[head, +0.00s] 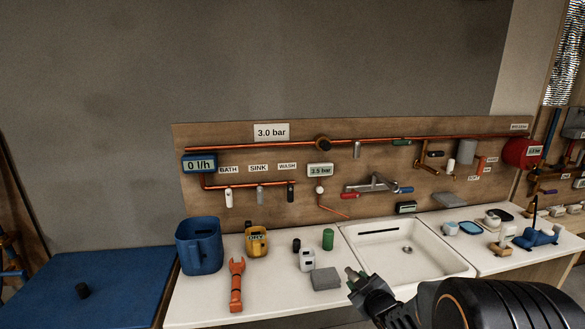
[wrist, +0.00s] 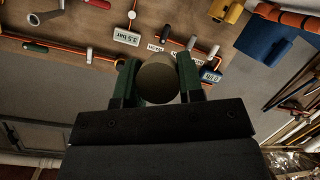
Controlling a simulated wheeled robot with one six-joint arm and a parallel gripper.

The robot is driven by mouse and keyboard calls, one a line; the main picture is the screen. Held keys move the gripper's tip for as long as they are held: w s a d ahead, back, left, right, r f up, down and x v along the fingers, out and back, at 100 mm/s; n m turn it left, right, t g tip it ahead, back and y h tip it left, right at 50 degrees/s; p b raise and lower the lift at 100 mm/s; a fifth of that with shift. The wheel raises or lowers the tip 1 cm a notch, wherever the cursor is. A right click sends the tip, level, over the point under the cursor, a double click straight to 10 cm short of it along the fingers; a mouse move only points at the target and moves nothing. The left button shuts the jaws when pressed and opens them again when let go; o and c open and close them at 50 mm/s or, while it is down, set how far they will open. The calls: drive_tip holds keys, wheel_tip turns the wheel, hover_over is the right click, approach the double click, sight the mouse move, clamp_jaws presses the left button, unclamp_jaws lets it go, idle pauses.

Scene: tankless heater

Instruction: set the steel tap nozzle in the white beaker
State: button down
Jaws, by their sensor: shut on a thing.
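My gripper (head: 353,277) is at the lower middle of the head view, in front of the sink's left edge. Its green fingers (wrist: 126,82) are shut on a round greyish piece, likely the steel tap nozzle (wrist: 158,80), seen nearly end-on in the wrist view. In the head view only a small part of the held piece shows at the fingertips. A small white vessel (head: 307,261), likely the white beaker, stands upright on the white counter, left of my gripper. I cannot see inside it.
A grey block (head: 325,279) lies between the white vessel and my gripper. A green cylinder (head: 328,239) and a small black piece (head: 296,245) stand close behind. An orange wrench (head: 236,286), yellow meter (head: 256,241) and blue jug (head: 200,248) are left. The sink (head: 420,266) is right.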

drive_tip(key=shift+w+d+f+m, duration=0.15)
drive_tip(key=shift+w+f+m, duration=0.1)
drive_tip(key=shift+f+m, duration=0.1)
wheel_tip(320, 180, down, 15)
drive_tip(key=m+h, duration=0.2)
drive_tip(key=h, duration=0.1)
drive_tip(key=s+a+f, duration=0.1)
drive_tip(key=s+f, duration=0.4)
drive_tip(key=s, duration=0.3)
drive_tip(key=shift+s+a, duration=0.3)
drive_tip(key=shift+a, duration=0.1)
